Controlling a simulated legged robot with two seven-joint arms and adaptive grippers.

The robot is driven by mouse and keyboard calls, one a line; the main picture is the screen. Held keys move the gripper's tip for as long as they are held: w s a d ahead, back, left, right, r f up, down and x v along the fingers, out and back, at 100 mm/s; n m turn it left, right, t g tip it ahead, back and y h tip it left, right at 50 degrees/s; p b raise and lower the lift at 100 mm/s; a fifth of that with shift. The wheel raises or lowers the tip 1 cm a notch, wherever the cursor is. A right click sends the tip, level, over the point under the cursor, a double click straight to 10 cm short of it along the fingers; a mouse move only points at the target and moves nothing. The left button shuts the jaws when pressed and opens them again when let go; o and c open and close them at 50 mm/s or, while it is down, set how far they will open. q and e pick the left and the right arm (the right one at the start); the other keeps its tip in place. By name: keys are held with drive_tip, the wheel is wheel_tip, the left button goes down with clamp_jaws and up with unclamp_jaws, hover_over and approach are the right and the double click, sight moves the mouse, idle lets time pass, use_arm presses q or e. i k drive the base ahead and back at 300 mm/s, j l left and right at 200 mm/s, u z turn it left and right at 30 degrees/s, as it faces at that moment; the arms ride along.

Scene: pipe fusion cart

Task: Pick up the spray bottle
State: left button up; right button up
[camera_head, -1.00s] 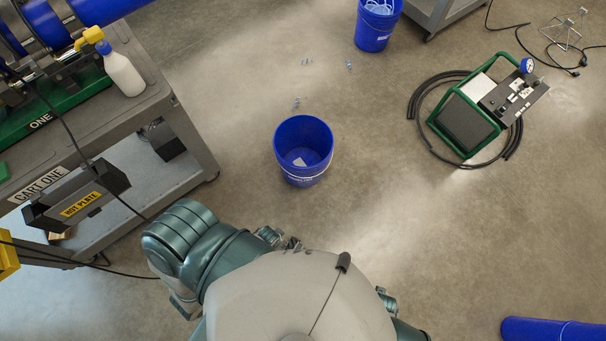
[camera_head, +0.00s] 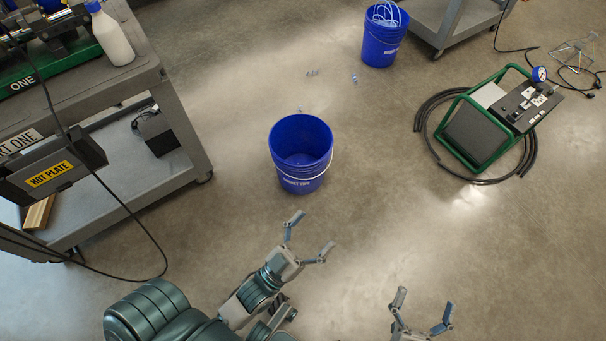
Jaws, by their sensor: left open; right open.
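The spray bottle (camera_head: 113,40) stands upright on the top of the cart at the upper left. It has a white body and a blue band near its neck; its top is cut off by the picture's upper edge. My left gripper (camera_head: 311,236) is open and empty over the floor, below and to the right of the cart. My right gripper (camera_head: 424,310) is open and empty at the bottom edge, further right. Both grippers are well apart from the bottle.
The grey cart (camera_head: 188,128) carries a hot plate box (camera_head: 52,170) on its side, with a black cable hanging. A blue bucket (camera_head: 301,184) stands on the floor ahead of my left gripper. Another blue bucket (camera_head: 381,50) and a green-framed unit (camera_head: 490,120) stand further off.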

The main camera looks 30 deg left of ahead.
sight(108, 32)
drive_tip(key=u, duration=2.1)
